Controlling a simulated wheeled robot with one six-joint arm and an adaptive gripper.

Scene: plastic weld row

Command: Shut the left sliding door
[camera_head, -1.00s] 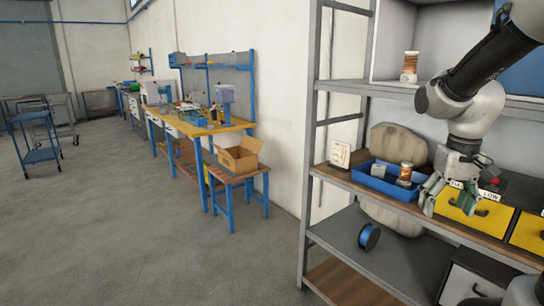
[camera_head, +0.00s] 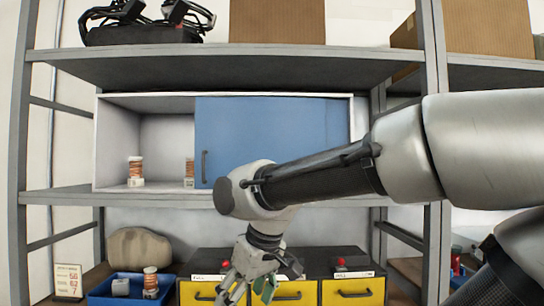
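A white cabinet (camera_head: 146,101) stands on the middle shelf of the rack. Its left part is open and a blue sliding door (camera_head: 270,135) covers the middle and right. The door has a dark vertical handle (camera_head: 204,166) near its left edge. I cannot tell whether a second door lies behind it. In the opening stand a copper-coloured spool (camera_head: 136,170) and another spool (camera_head: 190,170) partly hidden by the door edge. My gripper (camera_head: 248,291) points down in front of the yellow drawers, below the cabinet, with fingers apart and nothing seen between them. My arm hides the door's lower right.
Below are yellow drawers (camera_head: 350,292), a blue bin (camera_head: 103,296) with a spool, and a small sign (camera_head: 68,281). Rack posts (camera_head: 432,230) stand at both sides. A black cable bundle (camera_head: 146,30) and cardboard boxes (camera_head: 277,20) sit on the top shelf.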

